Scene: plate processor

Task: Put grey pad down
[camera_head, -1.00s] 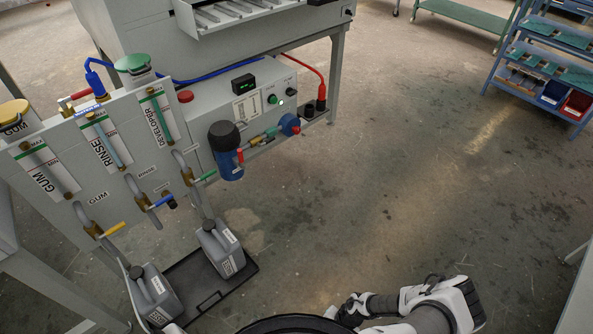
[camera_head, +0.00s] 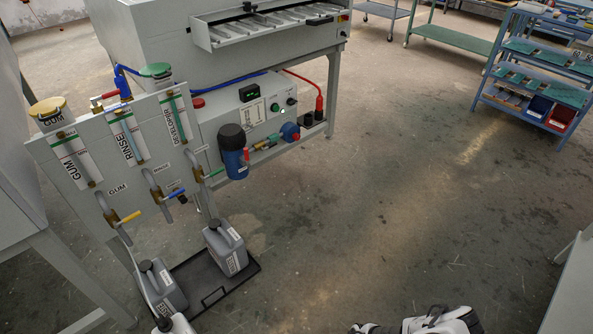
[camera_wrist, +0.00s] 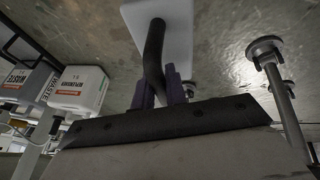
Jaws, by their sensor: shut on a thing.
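In the wrist view a flat, pale grey pad (camera_wrist: 178,28) with rounded corners shows at the top, with a curved black handle (camera_wrist: 154,45) running from it. My gripper (camera_wrist: 172,85) has dark purple fingers, closed around the near end of this handle. The pad is held out beyond the fingertips against the floor. A wide grey panel with a black bolted edge (camera_wrist: 165,122) fills the bottom of the wrist view and hides the base of the fingers. The head view shows neither the pad nor my gripper, only part of my white arm at the bottom edge.
The plate processor (camera_head: 175,45) stands at the left, with its gum, rinse and developer panel (camera_head: 118,178). Grey canisters (camera_head: 225,246) stand on a black tray (camera_head: 250,266). A blue shelf rack (camera_head: 508,68) is at the right. The floor between is clear.

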